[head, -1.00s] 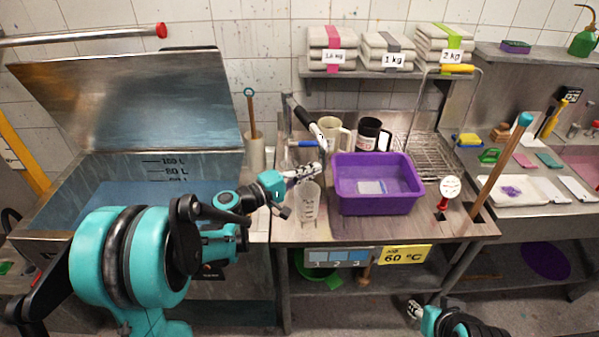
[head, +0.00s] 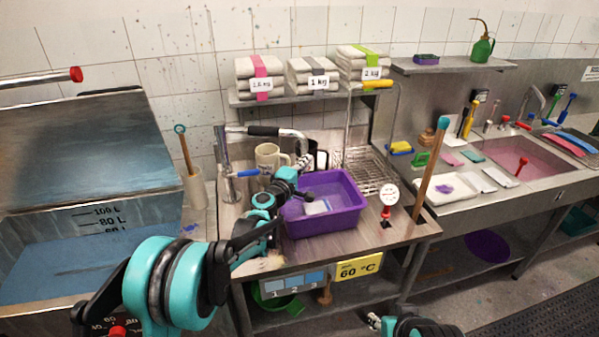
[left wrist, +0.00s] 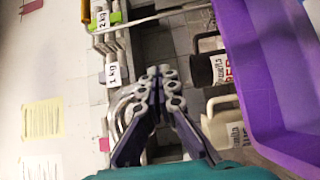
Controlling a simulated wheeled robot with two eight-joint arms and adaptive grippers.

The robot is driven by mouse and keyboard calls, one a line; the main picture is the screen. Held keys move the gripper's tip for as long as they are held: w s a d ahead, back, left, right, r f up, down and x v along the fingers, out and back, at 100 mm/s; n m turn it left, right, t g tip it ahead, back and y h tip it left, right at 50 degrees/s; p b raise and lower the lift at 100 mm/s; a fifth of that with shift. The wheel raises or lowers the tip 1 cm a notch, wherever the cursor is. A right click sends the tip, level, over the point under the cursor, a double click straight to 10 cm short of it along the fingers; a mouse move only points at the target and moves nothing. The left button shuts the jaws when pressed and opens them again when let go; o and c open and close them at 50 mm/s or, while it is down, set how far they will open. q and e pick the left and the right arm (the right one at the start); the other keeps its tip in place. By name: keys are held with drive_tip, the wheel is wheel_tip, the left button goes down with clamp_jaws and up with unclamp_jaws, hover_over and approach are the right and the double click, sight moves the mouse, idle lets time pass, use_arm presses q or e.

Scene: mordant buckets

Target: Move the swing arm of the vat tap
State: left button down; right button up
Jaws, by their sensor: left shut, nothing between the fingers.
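The vat tap's post (head: 222,152) stands at the bench's left rear. Its swing arm, with a black grip (head: 263,131), points right along the wall and bends down at its end. A blue lever (head: 247,173) is on the tap. My right gripper (head: 374,320) is at the bottom edge, too small to read.
The purple tub (head: 350,219) holds a pale packet. A cream jug (head: 268,157) stands behind my left wrist. A wire rack (head: 368,172) and a wooden-handled stick (head: 429,175) are to the right. The open vat (head: 95,250) is at the left. Folded cloths lie on the shelf above.

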use_arm(q)
drive_tip(key=shift+w+d, duration=0.2)
drive_tip(key=shift+w, duration=1.25)
drive_tip(key=shift+s, duration=0.1)
